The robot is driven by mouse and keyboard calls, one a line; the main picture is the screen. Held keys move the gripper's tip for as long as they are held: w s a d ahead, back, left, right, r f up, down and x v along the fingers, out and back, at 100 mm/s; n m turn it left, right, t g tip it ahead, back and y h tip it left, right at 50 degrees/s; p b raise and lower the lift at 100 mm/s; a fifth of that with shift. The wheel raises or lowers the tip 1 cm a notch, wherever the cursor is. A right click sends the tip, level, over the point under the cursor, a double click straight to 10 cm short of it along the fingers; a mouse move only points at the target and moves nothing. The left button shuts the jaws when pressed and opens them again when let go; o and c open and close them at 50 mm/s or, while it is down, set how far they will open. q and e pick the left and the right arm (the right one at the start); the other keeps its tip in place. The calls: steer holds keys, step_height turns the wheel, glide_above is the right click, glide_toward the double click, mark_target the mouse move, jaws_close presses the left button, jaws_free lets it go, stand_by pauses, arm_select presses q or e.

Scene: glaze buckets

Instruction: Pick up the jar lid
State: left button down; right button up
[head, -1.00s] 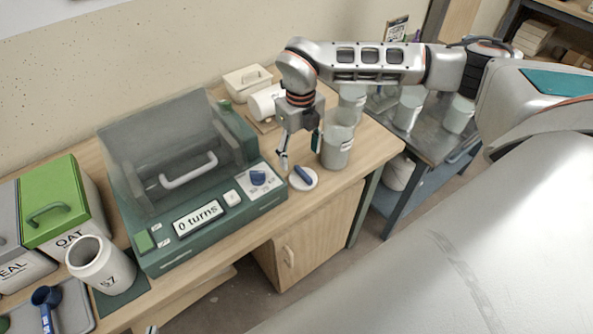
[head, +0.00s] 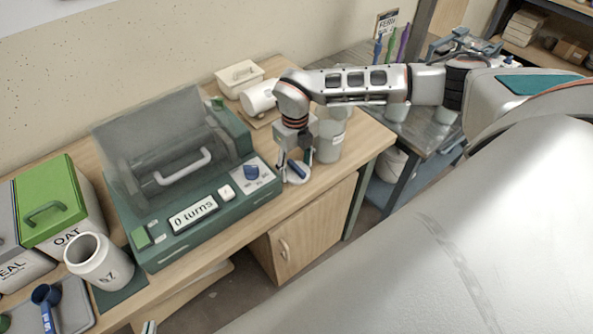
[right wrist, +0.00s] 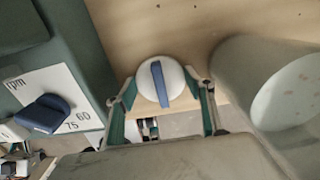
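The jar lid (head: 297,179) is a white disc with a blue bar handle. It lies on the wooden bench near its front edge, right of the green machine. In the right wrist view the lid (right wrist: 149,84) sits between the fingers, its blue bar running lengthwise between them. My right gripper (head: 296,164) is over the lid, pointing down, with its fingers apart. The right wrist view shows my right gripper (right wrist: 161,92) open, with gaps beside the bar. My left gripper (head: 150,327) shows only as a tip at the bottom edge. A white open jar (head: 100,263) stands at the left.
A pale bucket (head: 330,140) stands close beside my right gripper; it looms at the right of the wrist view (right wrist: 240,75). The green machine (head: 190,222), reading "0 turns", has a blue knob (head: 251,172) nearby. A white jar (head: 259,96) lies on its side behind.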

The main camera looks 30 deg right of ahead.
steer(key=shift+c, duration=1.3)
steer(key=shift+r, duration=0.1)
steer(key=shift+r, duration=0.55)
step_height(320, 180, up, 18)
step_height(320, 180, up, 7)
steer(key=p, duration=0.3)
glide_above(295, 165)
steer(key=shift+f, duration=0.15)
